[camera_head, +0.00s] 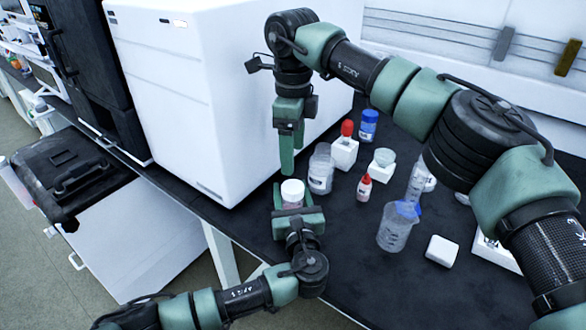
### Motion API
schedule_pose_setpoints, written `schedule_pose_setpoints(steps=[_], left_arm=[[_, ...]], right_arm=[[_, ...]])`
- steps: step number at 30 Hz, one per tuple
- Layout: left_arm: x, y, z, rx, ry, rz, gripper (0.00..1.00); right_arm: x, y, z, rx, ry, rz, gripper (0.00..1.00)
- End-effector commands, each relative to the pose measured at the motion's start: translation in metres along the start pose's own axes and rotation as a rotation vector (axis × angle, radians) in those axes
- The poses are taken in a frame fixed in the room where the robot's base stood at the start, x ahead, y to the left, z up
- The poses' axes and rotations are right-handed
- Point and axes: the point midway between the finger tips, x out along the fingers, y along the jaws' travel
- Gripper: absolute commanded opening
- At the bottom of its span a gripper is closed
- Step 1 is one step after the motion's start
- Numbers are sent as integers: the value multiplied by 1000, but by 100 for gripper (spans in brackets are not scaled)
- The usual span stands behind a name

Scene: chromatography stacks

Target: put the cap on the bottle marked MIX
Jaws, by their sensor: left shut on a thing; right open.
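My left gripper (291,209) is shut on a small container with a round white top (292,188), near the table's front edge. Its pinkish lower part is partly hidden by the fingers. I cannot tell whether the white top is a loose cap. A clear bottle (321,172) with a dark-lettered label stands just right of it; the lettering is too small to read, so I cannot confirm which one is marked MIX. My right gripper (288,165) is open and empty, pointing down above and slightly left of the white top.
A red-topped item (346,129) on a white block, a blue-capped bottle (369,122), a red-capped dropper bottle (364,188) and a beaker (396,228) stand to the right. A white box (442,250) lies farther right. A large white instrument (185,90) stands at left.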

Motion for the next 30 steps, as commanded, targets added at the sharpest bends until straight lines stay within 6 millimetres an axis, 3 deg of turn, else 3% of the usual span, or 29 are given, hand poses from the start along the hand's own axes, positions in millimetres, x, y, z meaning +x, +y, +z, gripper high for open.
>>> schedule_pose_setpoints(steps=[6, 15, 16, 18, 30], left_arm=[[0, 0, 0, 1, 1, 0, 0], [0, 0, 0, 1, 1, 0, 0], [0, 0, 0, 1, 1, 0, 53], [0, 0, 0, 1, 1, 0, 72], [-5, 0, -1, 0, 2, -1, 75]], right_arm=[[-22, 0, 0, 1, 0, 0, 72], [-24, 0, 0, 0, 0, 0, 72], [-24, 0, 0, 0, 0, 0, 72], [-24, 0, 0, 0, 0, 0, 72], [-25, 0, 0, 0, 0, 0, 72]])
